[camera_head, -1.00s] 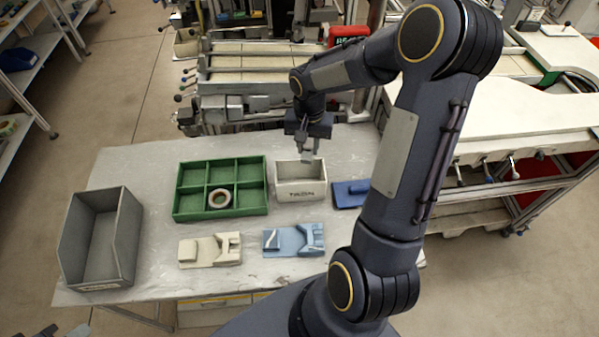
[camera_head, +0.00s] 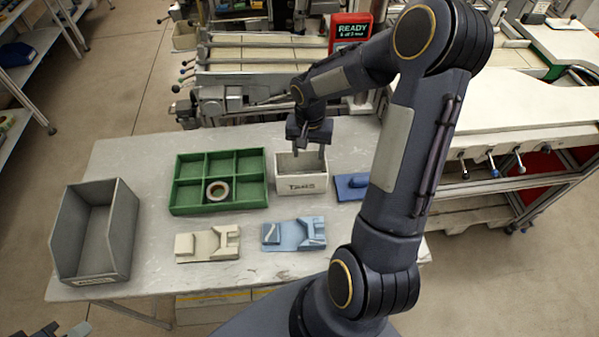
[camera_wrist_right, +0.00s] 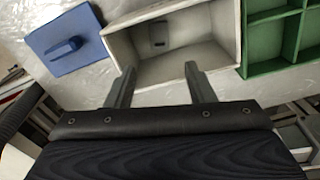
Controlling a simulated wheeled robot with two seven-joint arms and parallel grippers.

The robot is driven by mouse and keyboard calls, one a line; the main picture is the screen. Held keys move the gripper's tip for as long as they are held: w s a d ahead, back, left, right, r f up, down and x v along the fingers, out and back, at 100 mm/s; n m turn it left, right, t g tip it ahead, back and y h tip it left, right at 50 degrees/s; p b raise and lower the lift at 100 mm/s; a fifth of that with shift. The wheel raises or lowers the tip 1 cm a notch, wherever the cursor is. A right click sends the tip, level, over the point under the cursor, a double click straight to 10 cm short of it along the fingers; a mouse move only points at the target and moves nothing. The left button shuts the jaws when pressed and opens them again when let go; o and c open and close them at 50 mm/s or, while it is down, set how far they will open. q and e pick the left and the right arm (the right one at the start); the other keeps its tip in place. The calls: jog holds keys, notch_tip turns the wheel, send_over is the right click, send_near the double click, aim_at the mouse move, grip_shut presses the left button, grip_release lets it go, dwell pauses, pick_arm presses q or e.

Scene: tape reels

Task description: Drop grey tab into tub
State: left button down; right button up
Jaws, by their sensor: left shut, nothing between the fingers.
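The white tub (camera_head: 302,187) stands on the table in the head view, right of the green tray. My right gripper (camera_head: 312,150) is above it, pointing down. In the right wrist view the right gripper (camera_wrist_right: 158,85) is open and empty, its two fingers apart over the tub's near rim (camera_wrist_right: 225,80). A small grey piece, seemingly the grey tab (camera_wrist_right: 158,35), lies on the tub floor against the far side; its outline is partly unclear. My left gripper (camera_head: 62,331) shows only in part at the bottom left corner of the head view, shut and away from the tub.
The green compartment tray (camera_head: 218,210) holds a tape reel (camera_head: 217,191). A grey bin (camera_head: 127,235) stands at the left. A beige fixture (camera_head: 208,245), a blue fixture (camera_head: 293,235) and a blue block with a plate (camera_head: 351,186) lie on the table. A machine stands behind.

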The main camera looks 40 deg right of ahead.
notch_tip(320, 180, up, 8)
jog(key=b, duration=0.1)
dwell(0.6)
jog(key=shift+f, duration=0.1)
jog(key=s+a+r+n+t+y, duration=0.2)
jog(key=s+a+r+n, duration=0.1)
jog(key=s+a, duration=0.4)
jog(key=s+a+r+n+t+y, duration=0.1)
jog(key=s+a+r+n+t, duration=0.2)
jog(key=s+a, duration=0.4)
jog(key=s+r+n, duration=0.1)
jog(key=s, duration=0.2)
jog(key=shift+s+t+y, duration=0.3)
jog(key=shift+s+y, duration=0.1)
jog(key=shift+a, duration=0.1)
